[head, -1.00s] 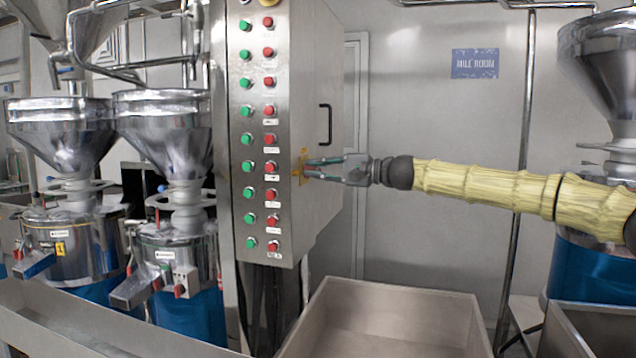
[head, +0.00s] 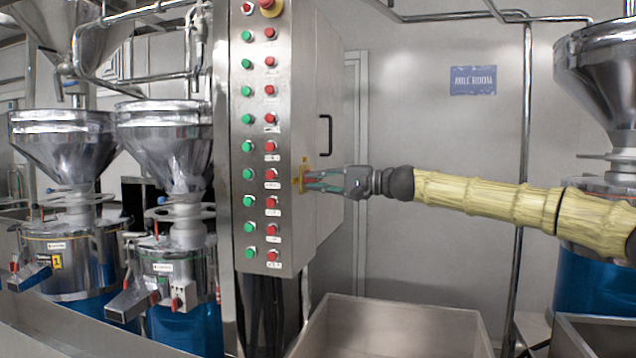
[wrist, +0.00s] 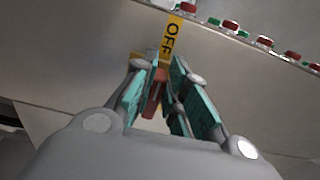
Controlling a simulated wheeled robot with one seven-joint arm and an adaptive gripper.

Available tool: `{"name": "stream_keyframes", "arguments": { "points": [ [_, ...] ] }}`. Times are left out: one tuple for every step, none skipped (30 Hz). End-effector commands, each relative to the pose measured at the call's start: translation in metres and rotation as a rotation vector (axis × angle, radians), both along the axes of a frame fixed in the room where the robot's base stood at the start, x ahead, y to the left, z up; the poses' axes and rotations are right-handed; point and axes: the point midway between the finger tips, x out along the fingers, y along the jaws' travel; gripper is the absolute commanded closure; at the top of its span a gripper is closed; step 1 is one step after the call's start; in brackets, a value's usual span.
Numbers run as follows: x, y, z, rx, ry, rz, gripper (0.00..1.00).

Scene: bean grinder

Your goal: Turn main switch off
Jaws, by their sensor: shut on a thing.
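The main switch is on the side wall of the steel control cabinet. It has a yellow plate (head: 303,170), which also shows in the wrist view with the word OFF (wrist: 172,38). A red handle (wrist: 154,95) stands out from the plate, between my fingers. My gripper (head: 312,182) reaches in from the right, fingertips at the plate. It is shut on the red handle, with a teal finger pad on each side in the wrist view. The fingers hide part of the handle and plate, so its exact angle is hard to tell.
The cabinet's front panel (head: 259,150) carries columns of green and red buttons, just left of the switch. A black door handle (head: 325,135) is above my gripper. A steel bin (head: 390,335) stands below my arm. Grinders with funnels (head: 165,150) stand at left.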

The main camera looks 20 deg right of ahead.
Motion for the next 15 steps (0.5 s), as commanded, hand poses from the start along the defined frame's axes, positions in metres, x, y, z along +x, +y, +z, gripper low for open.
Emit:
{"name": "stream_keyframes", "arguments": {
  "points": [
    [0.0005, -0.0009, 0.0002, -0.001, -0.001, -0.002, 1.00],
    [0.0005, -0.0009, 0.0002, -0.001, -0.001, -0.002, 0.82],
    [0.0004, -0.0009, 0.0002, 0.000, 0.000, -0.002, 0.75],
    [0.0004, -0.0009, 0.0001, 0.000, 0.000, -0.002, 0.69],
    [0.0004, -0.0007, 0.0001, 0.000, 0.000, -0.001, 0.64],
    [0.0003, -0.0007, 0.0000, 0.000, 0.000, -0.001, 0.64],
    [0.0002, -0.0005, 0.0000, 0.000, 0.000, -0.001, 0.64],
    [0.0002, -0.0005, 0.0000, 0.000, 0.000, -0.001, 0.64],
    [0.0002, -0.0004, -0.0001, 0.000, 0.000, -0.001, 0.64],
    [0.0002, -0.0004, -0.0001, 0.000, 0.000, -0.001, 0.64],
    [0.0001, -0.0003, -0.0001, 0.000, 0.000, 0.000, 0.64],
    [0.0002, -0.0003, -0.0001, 0.000, 0.000, 0.000, 0.64],
    [0.0001, -0.0003, -0.0001, 0.000, 0.000, 0.000, 0.64],
    [-0.0001, -0.0005, -0.0001, 0.001, 0.001, 0.000, 0.64],
    [-0.0005, -0.0013, 0.0000, 0.001, 0.001, 0.000, 0.64]
  ]
}}
